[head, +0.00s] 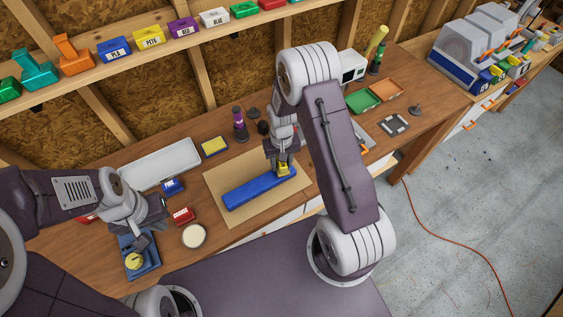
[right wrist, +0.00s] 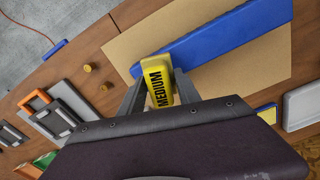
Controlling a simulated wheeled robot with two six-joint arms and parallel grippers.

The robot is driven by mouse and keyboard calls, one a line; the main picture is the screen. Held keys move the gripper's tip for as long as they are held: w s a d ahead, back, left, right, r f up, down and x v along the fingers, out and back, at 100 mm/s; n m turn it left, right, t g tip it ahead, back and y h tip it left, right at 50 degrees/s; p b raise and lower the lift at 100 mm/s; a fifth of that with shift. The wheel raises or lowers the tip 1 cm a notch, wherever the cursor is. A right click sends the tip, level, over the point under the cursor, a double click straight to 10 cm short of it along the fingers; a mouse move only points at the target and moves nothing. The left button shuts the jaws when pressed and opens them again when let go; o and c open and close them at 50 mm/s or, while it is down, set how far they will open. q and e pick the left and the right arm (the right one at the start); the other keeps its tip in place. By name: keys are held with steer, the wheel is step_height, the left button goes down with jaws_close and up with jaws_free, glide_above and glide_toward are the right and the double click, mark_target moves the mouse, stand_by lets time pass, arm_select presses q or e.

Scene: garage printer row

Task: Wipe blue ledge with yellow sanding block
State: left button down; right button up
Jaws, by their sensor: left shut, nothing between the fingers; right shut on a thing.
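A blue ledge (head: 245,193) lies on a tan sheet (head: 216,183) on the wooden bench. My right gripper (head: 284,166) is shut on a yellow sanding block (head: 284,170) at the ledge's right end. In the right wrist view the block (right wrist: 157,82) reads "MEDIUM" and sits between the fingers, over the end of the blue ledge (right wrist: 225,38). Whether it touches the ledge is hard to tell. My left gripper (head: 143,240) is shut and empty, above a blue tray (head: 151,269) holding a round yellow thing.
Green (head: 362,101) and orange (head: 391,89) trays lie further right.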

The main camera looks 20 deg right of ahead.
steer(key=shift+f+b, duration=0.8)
steer(key=shift+f, duration=0.25)
steer(key=shift+w+d+r, duration=0.1)
steer(key=shift+w+d, duration=0.1)
steer(key=shift+d, duration=0.85)
steer(key=shift+w+d, duration=0.15)
steer(key=shift+d, duration=0.85)
steer(key=shift+s+a, duration=0.15)
steer(key=shift+a, duration=0.5)
steer(key=shift+s+a, duration=0.15)
steer(key=shift+a, duration=1.3)
steer(key=shift+d+r+p, duration=0.1)
steer(key=shift+r+p, duration=0.5)
steer(key=shift+p, duration=0.2)
step_height(320, 180, up, 5)
steer(key=p, duration=0.3)
steer(key=shift+f+p, duration=0.1)
steer(key=shift+p, duration=0.3)
